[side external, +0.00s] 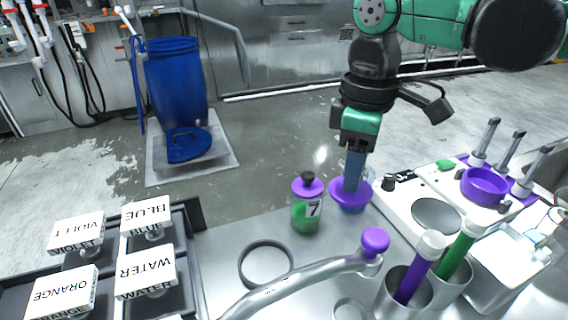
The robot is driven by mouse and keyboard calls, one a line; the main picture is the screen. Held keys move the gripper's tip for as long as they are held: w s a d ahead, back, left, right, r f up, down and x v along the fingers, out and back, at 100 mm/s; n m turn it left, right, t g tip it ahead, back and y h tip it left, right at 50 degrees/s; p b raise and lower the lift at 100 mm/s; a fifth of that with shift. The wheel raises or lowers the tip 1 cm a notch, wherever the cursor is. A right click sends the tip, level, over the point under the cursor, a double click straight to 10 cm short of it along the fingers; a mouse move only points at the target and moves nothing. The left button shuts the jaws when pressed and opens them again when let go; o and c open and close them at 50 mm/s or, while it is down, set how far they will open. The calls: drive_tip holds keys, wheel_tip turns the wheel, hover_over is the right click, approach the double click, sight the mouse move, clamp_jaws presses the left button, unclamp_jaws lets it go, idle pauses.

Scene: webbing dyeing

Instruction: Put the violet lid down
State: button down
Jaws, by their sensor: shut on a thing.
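My gripper (352,182) points straight down at the middle of the bench, its fingers shut on the violet lid (347,200). The lid is a round violet piece with a wide rim, and the fingertips meet it at its top. I cannot tell whether its underside touches the bench or hangs just above it. A green bottle (306,214) marked 7, with a violet collar and dark knob, stands just left of it.
A grey ring (266,264) lies front left of the bottle. A curved metal tap (300,281) with a violet knob crosses in front. Labelled boxes, including VIOLET (76,236), stand at left. A violet dish (485,186) and cups of markers (403,297) are at right.

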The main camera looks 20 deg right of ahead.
wheel_tip(320, 180, down, 16)
drive_tip(key=shift+f, duration=0.25)
idle(0.4)
drive_tip(key=c, duration=0.6)
unclamp_jaws()
drive_tip(key=shift+f, duration=0.1)
wheel_tip(320, 180, up, 12)
drive_tip(key=shift+d+r, duration=0.1)
drive_tip(key=s+d+m+t, duration=0.2)
drive_tip(key=d+m+t, duration=0.5)
drive_tip(key=d, duration=0.6)
drive_tip(key=shift+s+d+f+m, duration=0.15)
drive_tip(key=shift+s+f+m, duration=0.15)
drive_tip(key=shift+m, duration=0.7)
